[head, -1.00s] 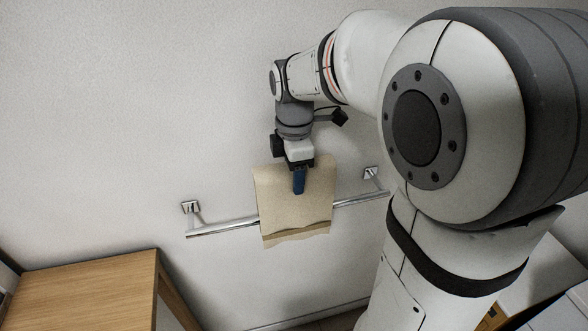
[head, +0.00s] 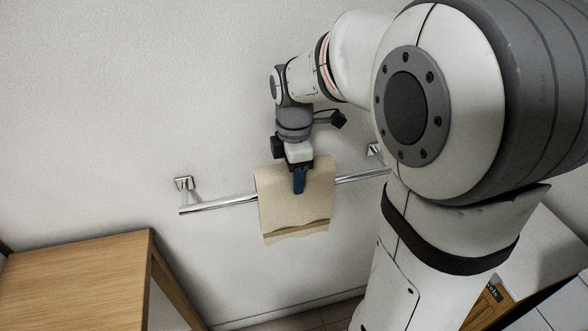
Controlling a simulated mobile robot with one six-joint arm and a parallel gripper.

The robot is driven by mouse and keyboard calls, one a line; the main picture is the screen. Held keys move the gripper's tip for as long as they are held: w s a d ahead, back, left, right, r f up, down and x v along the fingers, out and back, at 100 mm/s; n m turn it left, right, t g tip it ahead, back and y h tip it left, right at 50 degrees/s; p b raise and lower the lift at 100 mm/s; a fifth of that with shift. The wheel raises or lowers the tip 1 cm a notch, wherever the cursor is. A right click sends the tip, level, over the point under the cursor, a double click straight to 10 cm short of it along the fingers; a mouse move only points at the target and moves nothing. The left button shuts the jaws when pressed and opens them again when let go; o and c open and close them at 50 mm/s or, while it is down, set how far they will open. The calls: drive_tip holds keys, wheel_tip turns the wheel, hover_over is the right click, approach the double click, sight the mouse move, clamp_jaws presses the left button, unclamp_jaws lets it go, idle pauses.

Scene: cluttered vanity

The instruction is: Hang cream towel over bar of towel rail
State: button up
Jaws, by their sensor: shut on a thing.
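The cream towel (head: 296,213) hangs from my gripper (head: 299,187), whose blue fingers are shut on its upper part. The towel has a darker band near its lower edge. The chrome towel rail (head: 222,205) is fixed to the wall by two brackets, the left one (head: 184,184) in clear view. The towel covers the middle of the bar and hangs in front of it in this view. I cannot tell whether the towel touches the bar or whether any of it lies behind the bar.
A wooden cabinet or table top (head: 75,275) stands at the lower left. White furniture (head: 550,255) is at the lower right, partly hidden by my arm. The wall (head: 120,100) above and left of the rail is bare.

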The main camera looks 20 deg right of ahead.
drive_tip(key=shift+f+b, duration=1.5)
drive_tip(key=shift+f, duration=1.15)
drive_tip(key=o, duration=1.6)
wheel_tip(320, 180, up, 8)
drive_tip(key=shift+f, duration=0.1)
